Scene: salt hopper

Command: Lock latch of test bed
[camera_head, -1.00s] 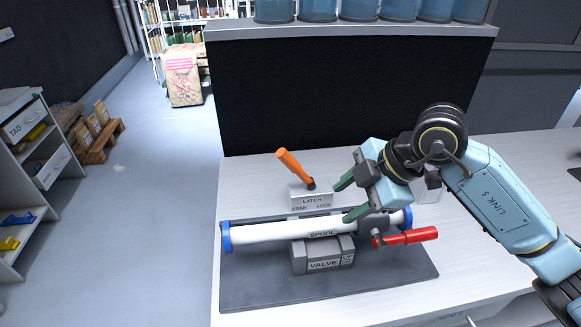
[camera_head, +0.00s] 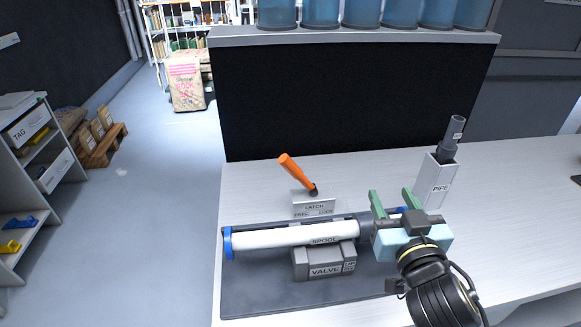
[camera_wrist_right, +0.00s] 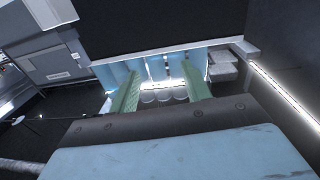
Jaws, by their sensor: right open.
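The latch (camera_head: 314,205) is a light block marked FREE and LOCK at the back of the dark test bed plate (camera_head: 255,290). Its orange handle (camera_head: 295,171) leans up and left, toward the FREE side. The white spool (camera_head: 290,236) with a blue end lies across the grey valve block (camera_head: 324,263). My right gripper (camera_head: 394,198) is open and empty, right of the latch and over the spool's right end, fingers pointing away from me. It hides the spool's right end and the red handle. In the right wrist view its green fingers (camera_wrist_right: 163,90) stand apart with nothing between. My left gripper is not in view.
A pipe holder (camera_head: 437,182) with a grey pipe stands at the right behind my right gripper. A black panel (camera_head: 350,105) with a shelf of blue containers (camera_head: 320,12) closes off the back.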

